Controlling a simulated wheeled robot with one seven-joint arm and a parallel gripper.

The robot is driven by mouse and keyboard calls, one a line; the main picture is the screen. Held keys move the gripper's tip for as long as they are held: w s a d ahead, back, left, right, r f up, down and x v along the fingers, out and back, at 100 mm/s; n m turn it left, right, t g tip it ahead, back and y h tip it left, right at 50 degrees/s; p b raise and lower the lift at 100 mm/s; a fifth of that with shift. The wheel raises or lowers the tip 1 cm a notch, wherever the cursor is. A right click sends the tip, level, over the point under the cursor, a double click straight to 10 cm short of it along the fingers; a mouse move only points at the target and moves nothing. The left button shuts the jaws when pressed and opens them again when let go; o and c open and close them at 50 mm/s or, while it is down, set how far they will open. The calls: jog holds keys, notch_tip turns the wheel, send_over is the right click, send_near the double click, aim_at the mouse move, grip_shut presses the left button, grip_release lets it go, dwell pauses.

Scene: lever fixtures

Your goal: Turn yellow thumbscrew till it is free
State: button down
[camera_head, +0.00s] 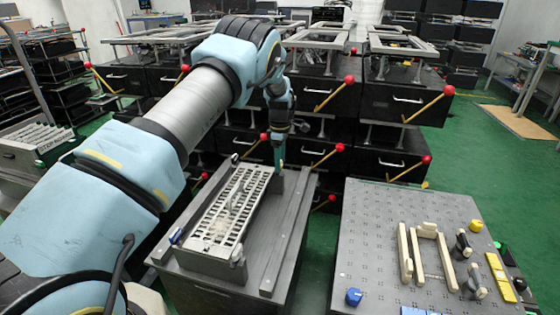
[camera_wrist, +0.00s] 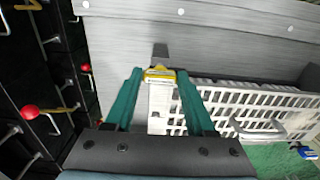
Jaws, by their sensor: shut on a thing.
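The yellow thumbscrew (camera_wrist: 159,73) shows in the wrist view between the two green fingertips, at the end of a pale bar beside a white slotted rack (camera_wrist: 235,108). My gripper (camera_wrist: 159,76) is shut on the yellow thumbscrew. In the head view, my gripper (camera_head: 279,152) points down at the far end of the slotted rack (camera_head: 228,212), which lies on a grey fixture table (camera_head: 290,225). Only a speck of yellow shows there at the fingertips. The thread of the thumbscrew is hidden.
Black drawer units with yellow levers and red knobs (camera_head: 349,79) stand behind the fixture table. A second grey table (camera_head: 385,215) at the right holds beige bars, a blue knob (camera_head: 353,297) and yellow blocks. Green floor (camera_head: 325,235) shows between the tables.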

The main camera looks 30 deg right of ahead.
jog(key=shift+w+r, duration=0.1)
dwell(0.3)
jog(key=shift+c, duration=1.2)
grip_release()
notch_tip(320, 180, up, 11)
jog(key=shift+f, duration=0.2)
